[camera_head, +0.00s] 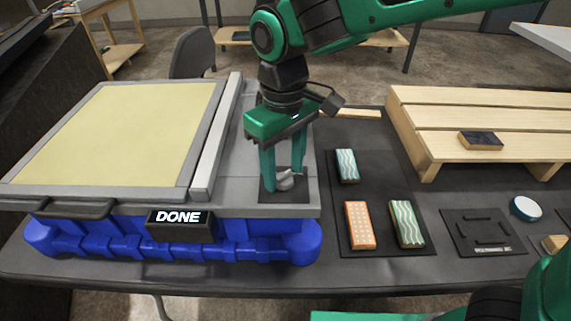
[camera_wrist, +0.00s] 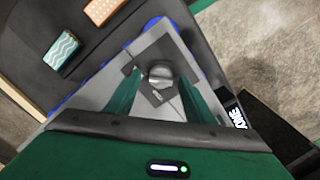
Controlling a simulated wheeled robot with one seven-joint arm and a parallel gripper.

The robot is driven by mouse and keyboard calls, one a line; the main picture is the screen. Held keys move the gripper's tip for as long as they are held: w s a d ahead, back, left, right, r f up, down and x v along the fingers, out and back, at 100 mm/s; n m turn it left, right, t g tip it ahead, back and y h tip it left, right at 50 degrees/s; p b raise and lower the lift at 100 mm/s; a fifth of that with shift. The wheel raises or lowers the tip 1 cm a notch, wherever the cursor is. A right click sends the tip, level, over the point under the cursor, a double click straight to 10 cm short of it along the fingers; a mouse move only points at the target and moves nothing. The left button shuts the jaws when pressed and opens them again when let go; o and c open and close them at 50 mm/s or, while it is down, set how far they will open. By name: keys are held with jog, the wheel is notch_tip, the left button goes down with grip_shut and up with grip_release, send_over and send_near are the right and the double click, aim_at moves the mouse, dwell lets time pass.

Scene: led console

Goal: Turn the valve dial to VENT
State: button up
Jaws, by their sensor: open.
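The valve dial (camera_head: 285,180) is a small grey metal knob on a dark square plate at the right end of the console (camera_head: 240,205). My green gripper (camera_head: 284,172) points down over it, with one finger on each side of the dial. The wrist view also shows the dial (camera_wrist: 160,75) between my gripper's fingers (camera_wrist: 158,90). The fingers look spread, with gaps to the knob. A small pale mark shows on the plate beside the dial, but I cannot read it. The label VENT is not legible. A black sign (camera_head: 180,219) on the console's front reads DONE.
A black mat (camera_head: 375,190) with patterned blocks lies right of the console. A wooden pallet (camera_head: 480,120) stands behind it. A pale yellow panel (camera_head: 120,130) with a grey bar (camera_head: 215,140) covers the console's left part.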

jog(key=shift+d, duration=0.1)
jog(key=c, duration=1)
jog(key=shift+c, duration=0.2)
jog(key=n, duration=0.4)
jog(key=shift+w+n, duration=0.1)
jog(key=shift+n, duration=0.2)
jog(key=n, duration=0.4)
jog(key=shift+n, duration=0.3)
jog(key=n, duration=0.4)
jog(key=shift+n, duration=2.3)
